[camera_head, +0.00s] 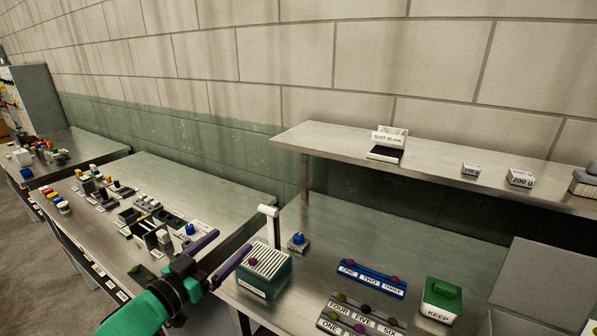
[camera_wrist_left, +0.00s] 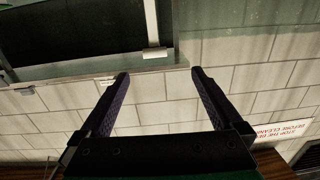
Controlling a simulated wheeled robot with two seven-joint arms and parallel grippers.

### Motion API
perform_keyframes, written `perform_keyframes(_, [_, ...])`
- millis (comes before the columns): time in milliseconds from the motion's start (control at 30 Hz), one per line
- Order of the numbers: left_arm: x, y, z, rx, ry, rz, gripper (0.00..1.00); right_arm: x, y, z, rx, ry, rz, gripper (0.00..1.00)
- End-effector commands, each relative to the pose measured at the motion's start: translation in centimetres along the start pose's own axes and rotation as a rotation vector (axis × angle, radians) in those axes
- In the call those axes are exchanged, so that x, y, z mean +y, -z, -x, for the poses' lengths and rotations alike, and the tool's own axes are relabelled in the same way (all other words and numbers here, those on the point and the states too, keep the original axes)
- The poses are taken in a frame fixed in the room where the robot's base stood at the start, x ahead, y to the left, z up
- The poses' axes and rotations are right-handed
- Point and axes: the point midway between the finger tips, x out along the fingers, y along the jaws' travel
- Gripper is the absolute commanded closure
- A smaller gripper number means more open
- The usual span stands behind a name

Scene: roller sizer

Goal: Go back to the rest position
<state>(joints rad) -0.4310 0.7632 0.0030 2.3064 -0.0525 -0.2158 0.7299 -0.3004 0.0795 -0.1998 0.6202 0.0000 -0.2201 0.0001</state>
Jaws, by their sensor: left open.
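My left gripper (camera_head: 222,252) comes in from the lower left in the head view, with a green and black wrist and purple fingers. The fingers are apart and nothing shows between them. In the head view it overlaps the left edge of the green and white roller sizer box (camera_head: 265,272); I cannot tell how far apart they are. In the left wrist view the two fingers (camera_wrist_left: 158,82) are spread, with a block wall behind them. My right gripper is in neither view.
On the right table are a blue knob (camera_head: 297,242), a blue rack (camera_head: 371,279) labelled ONE TWO THREE, a lower rack (camera_head: 361,318) and a green KEEP box (camera_head: 440,298). A shelf (camera_head: 440,163) holds labelled weights. The left table (camera_head: 200,178) carries many small parts.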

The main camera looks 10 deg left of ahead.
Motion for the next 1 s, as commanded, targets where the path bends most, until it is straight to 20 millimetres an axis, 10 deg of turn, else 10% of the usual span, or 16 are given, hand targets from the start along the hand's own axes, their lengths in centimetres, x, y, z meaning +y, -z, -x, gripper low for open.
perform_keyframes(300, [-1.2,-15.6,7.0,-0.646,0.306,0.033,0.00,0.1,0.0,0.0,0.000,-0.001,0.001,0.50])
perform_keyframes(633, [5.9,-23.6,17.1,-1.226,0.168,0.094,0.00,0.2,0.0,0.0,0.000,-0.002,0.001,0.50])
perform_keyframes(1000, [6.0,-38.3,16.4,-1.305,0.149,0.091,0.00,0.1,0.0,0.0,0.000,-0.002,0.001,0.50])
